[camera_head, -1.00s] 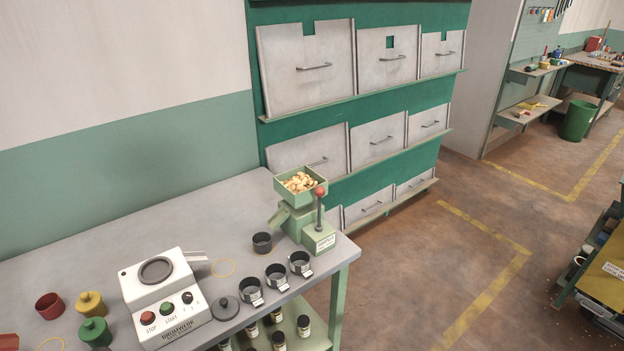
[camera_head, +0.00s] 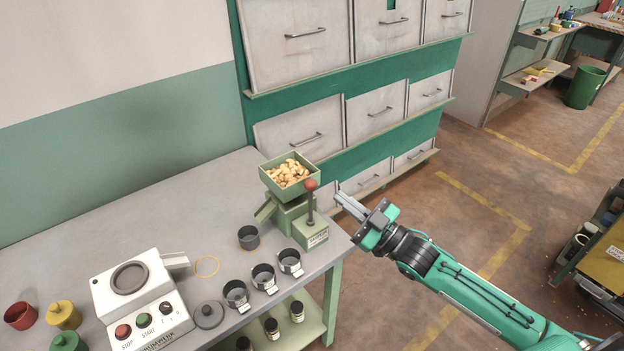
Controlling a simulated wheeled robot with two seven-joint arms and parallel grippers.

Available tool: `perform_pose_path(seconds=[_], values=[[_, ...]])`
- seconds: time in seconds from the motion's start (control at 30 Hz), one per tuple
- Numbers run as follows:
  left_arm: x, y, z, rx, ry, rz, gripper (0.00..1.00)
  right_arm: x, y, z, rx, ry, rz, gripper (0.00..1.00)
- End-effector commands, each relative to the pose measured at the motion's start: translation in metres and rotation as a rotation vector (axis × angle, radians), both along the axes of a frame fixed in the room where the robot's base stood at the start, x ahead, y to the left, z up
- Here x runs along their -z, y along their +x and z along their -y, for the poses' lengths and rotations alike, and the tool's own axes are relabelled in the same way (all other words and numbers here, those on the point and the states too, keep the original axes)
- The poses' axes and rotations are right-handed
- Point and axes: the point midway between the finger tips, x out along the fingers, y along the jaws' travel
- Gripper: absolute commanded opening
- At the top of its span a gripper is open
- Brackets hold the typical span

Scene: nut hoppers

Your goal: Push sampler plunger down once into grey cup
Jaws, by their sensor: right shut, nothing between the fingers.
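The green sampler (camera_head: 291,211) stands at the right end of the grey bench, its square hopper (camera_head: 289,176) full of nuts. Its plunger, a dark upright rod with a red knob (camera_head: 311,184), is raised. A spout points down to the left. The dark grey cup (camera_head: 249,238) stands on the bench beside the sampler, below and left of the spout; I cannot tell if it is exactly under it. My right gripper (camera_head: 350,207) is shut and empty, to the right of the plunger and apart from it. My left gripper is out of view.
Several labelled cups (camera_head: 263,277) line the bench front. A white machine (camera_head: 141,297) with buttons, a black lid (camera_head: 208,314), and red and yellow pots (camera_head: 63,314) are at left. Jars stand on the lower shelf.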

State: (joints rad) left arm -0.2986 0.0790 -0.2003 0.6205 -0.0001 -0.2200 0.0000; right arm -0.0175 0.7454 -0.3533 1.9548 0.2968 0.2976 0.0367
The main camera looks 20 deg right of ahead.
Motion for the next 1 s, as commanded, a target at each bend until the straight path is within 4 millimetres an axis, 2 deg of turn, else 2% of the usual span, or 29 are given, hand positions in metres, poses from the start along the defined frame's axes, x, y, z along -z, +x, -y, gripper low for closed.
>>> perform_pose_path(seconds=[0.27,0.43,0.97,1.0], values=[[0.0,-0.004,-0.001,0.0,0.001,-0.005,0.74,0.0,0.001,0.0,0.001,0.0,-0.001,0.0],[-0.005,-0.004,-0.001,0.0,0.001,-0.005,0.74,-0.005,0.01,-0.007,0.002,0.0,0.001,0.0],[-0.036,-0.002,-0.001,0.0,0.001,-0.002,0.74,-0.035,0.078,-0.055,0.002,0.001,0.002,0.0],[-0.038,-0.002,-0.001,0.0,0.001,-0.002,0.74,-0.03,0.081,-0.056,0.003,-0.002,-0.004,0.0]])
